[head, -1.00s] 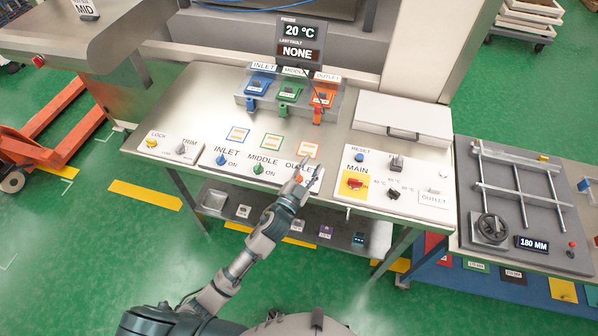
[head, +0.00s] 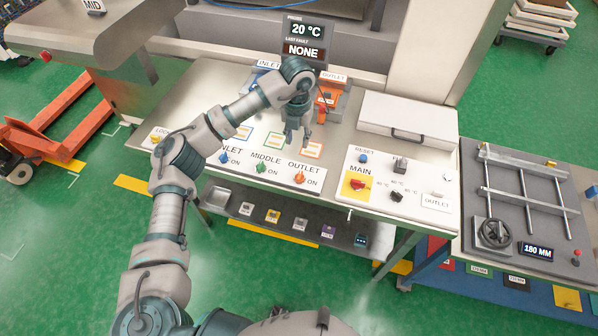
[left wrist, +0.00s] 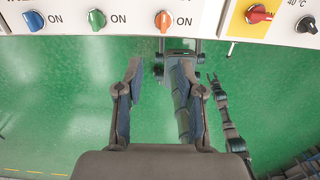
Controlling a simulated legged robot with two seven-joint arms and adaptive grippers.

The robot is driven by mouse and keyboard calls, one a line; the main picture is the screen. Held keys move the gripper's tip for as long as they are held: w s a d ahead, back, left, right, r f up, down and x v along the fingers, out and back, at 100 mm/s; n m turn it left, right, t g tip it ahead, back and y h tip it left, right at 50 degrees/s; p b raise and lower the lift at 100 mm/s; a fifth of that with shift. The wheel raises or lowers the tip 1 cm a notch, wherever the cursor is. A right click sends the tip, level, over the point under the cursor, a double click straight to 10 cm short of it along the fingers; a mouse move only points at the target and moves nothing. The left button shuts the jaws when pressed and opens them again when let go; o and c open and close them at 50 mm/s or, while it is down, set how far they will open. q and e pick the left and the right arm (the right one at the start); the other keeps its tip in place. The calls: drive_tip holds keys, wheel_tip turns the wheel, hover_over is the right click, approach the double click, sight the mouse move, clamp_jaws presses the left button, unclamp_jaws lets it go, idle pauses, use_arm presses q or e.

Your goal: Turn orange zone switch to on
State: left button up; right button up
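The orange zone switch (head: 299,176) is a small knob on the panel's front strip, under OUTLET and beside ON. In the left wrist view the orange switch (left wrist: 163,20) is at the top, its grip roughly upright in the picture, not turned toward ON. My left gripper (head: 298,140) hangs over the panel behind the switch in the head view, fingers down and apart from it. In the left wrist view my left gripper (left wrist: 160,65) is open and empty. What seems to be my right gripper (left wrist: 214,80) is small at right; its opening is unclear.
The green switch (head: 261,168) and blue switch (head: 224,157) sit to the left. The red main switch (head: 357,184) on its yellow plate is to the right. Behind stand the zone connectors (head: 328,98) and the display (head: 305,38). A lidded box (head: 405,118) is at right.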

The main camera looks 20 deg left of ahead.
use_arm(q)
drive_tip(key=p, duration=0.1)
approach(299, 175)
wheel_tip(299, 175, down, 8)
drive_tip(key=shift+a+p, duration=0.15)
drive_tip(key=shift+p, duration=0.6)
drive_tip(key=shift+f, duration=0.45)
drive_tip(key=shift+d, duration=0.35)
clamp_jaws()
drive_tip(key=shift+a, duration=0.15)
use_arm(e)
drive_tip(key=shift+d+r, duration=0.45)
drive_tip(key=shift+r, duration=0.2)
drive_tip(key=shift+d+r, duration=0.45)
drive_tip(key=shift+r, duration=0.15)
